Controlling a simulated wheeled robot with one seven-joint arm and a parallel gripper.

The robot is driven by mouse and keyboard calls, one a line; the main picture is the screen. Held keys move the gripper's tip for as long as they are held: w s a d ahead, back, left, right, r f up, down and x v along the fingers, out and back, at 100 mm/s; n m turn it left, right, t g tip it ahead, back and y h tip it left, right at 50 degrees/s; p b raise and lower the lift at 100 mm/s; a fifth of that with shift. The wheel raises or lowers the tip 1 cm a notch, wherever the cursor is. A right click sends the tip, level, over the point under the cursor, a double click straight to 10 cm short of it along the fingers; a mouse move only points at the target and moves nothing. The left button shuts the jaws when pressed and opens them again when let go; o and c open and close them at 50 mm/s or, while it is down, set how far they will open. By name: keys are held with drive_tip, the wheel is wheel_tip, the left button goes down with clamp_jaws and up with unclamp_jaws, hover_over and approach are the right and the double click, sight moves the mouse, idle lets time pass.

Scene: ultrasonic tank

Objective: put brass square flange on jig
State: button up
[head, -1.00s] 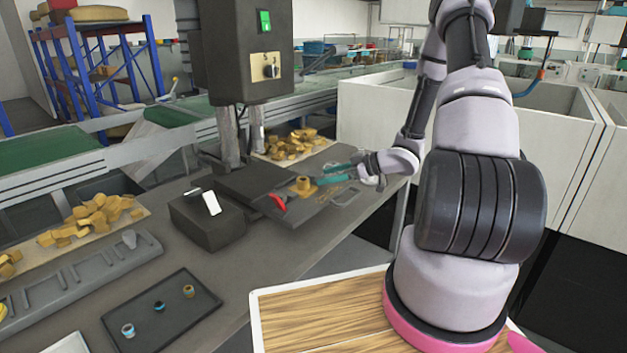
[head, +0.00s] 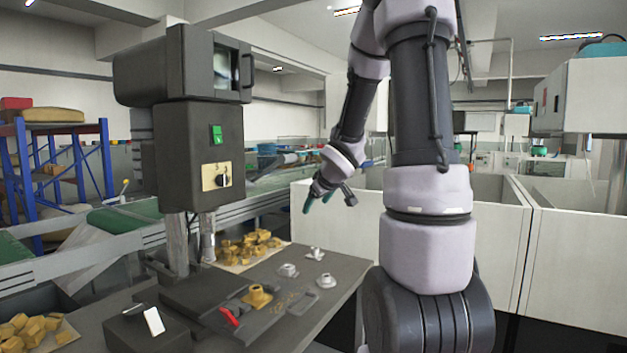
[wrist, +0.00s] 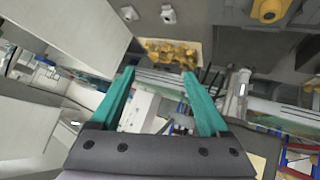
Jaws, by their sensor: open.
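The brass square flange (head: 257,296), a square base with a raised round neck, sits upright on the dark jig plate (head: 275,312) beside a red lever (head: 229,316). Whether it is seated exactly cannot be told. It also shows at the top right of the wrist view (wrist: 268,10). My gripper (head: 318,202) is in the air above and to the right of the flange, clear of it. In the wrist view its teal fingers (wrist: 158,75) are spread apart with nothing between them.
Grey flanges (head: 288,270) (head: 315,253) (head: 326,281) stand near the jig on the bench. Brass pieces (head: 250,245) lie heaped behind. A dark machine (head: 200,150) rises at the left. White-walled bins (head: 470,230) stand at the right. The air around my gripper looks free.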

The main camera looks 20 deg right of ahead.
drive_tip(key=s+a+r+m+h, duration=0.1)
drive_tip(key=s+r+m+h, duration=0.15)
drive_tip(key=s+r, duration=0.45)
drive_tip(key=s+a+r+m+g+y, duration=0.1)
drive_tip(key=s+a+r+m+y, duration=0.1)
drive_tip(key=s+a, duration=0.3)
drive_tip(key=s+a+r+m+g+y, duration=0.1)
drive_tip(key=s+a, duration=0.5)
drive_tip(key=s, duration=0.8)
drive_tip(key=shift+s+a+r+m+g+y, duration=0.25)
drive_tip(key=shift+r+m+g+y, duration=0.15)
drive_tip(key=shift+r+m+y, duration=0.6)
drive_tip(key=shift+f, duration=0.15)
